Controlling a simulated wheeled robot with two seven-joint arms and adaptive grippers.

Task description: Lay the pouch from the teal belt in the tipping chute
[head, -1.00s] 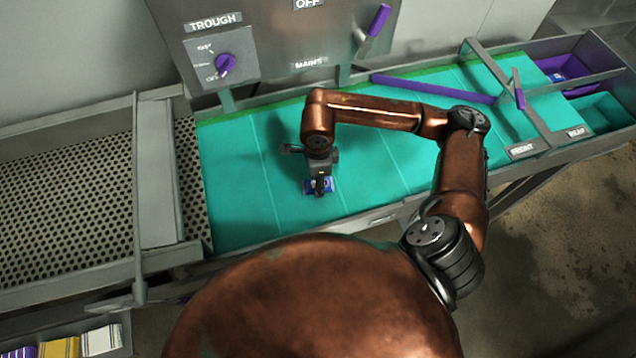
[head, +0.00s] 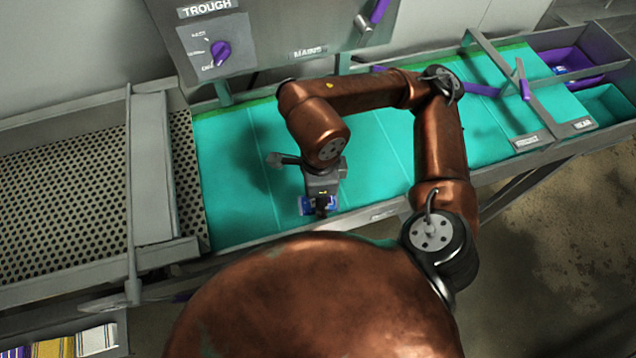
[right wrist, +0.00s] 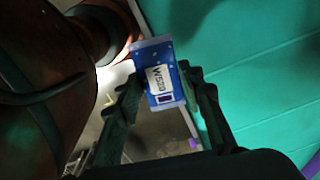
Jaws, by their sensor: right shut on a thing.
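The pouch (head: 306,205) is small and blue, with a white label reading "W529" in the right wrist view (right wrist: 158,78). My right gripper (head: 322,203) is shut on it and holds it above the near edge of the teal belt (head: 228,165). In the right wrist view the two dark fingers (right wrist: 160,92) stand on either side of the pouch. I cannot make out a tipping chute for certain in these views. My left gripper is not in view.
A perforated metal trough (head: 60,185) lies left of the belt. A panel (head: 265,45) with a purple knob stands behind. A purple bar and a divider (head: 505,85) cross the belt at right, before purple (head: 570,65) and teal (head: 605,103) bins. Cartons (head: 90,340) sit lower left.

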